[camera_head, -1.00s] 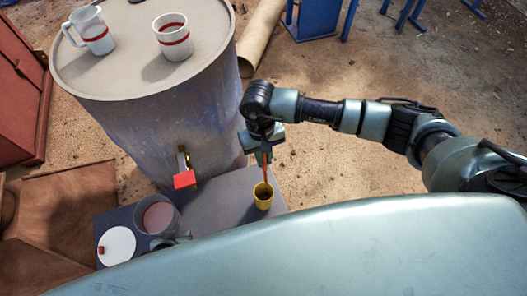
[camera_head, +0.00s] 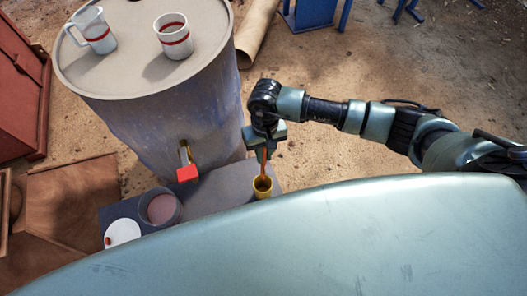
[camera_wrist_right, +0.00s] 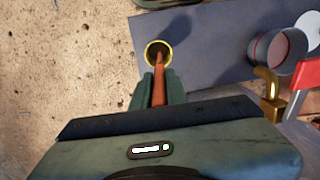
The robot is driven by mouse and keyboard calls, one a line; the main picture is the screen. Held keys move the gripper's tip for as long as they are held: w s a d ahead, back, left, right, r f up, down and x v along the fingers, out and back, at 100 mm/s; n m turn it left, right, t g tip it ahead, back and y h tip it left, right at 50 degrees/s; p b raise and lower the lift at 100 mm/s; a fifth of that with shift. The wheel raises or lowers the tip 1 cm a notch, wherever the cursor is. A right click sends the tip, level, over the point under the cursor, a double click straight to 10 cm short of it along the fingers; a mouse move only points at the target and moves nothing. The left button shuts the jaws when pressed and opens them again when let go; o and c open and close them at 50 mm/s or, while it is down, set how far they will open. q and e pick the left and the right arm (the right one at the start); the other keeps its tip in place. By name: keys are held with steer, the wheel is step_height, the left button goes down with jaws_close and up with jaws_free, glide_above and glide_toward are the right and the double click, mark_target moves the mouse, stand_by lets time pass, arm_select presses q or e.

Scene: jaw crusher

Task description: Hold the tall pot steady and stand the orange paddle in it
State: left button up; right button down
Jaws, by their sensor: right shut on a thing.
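The tall pot, a yellow cup-like vessel (camera_head: 262,191), stands upright on the grey surface at the front. It also shows in the right wrist view (camera_wrist_right: 149,62). My right gripper (camera_head: 266,147) is above the pot and shut on the orange paddle (camera_head: 264,162). The paddle points down, and its lower end overlaps the pot's mouth in both views. In the right wrist view the paddle (camera_wrist_right: 159,88) runs from between the fingers (camera_wrist_right: 159,98) into the outline of the mouth. I cannot tell how deep its end is. My left gripper is not in view.
A large drum (camera_head: 165,120) stands behind, with a white jug (camera_head: 93,31) and white cup (camera_head: 174,36) on top and a red-handled tap (camera_head: 187,174) on its side. A round container (camera_head: 160,207) and white disc (camera_head: 122,233) are left of the pot. My body hides the front.

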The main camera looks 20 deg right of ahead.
mark_target(264, 162)
steer(key=shift+f+b, duration=1.55)
steer(key=shift+f, duration=1.2)
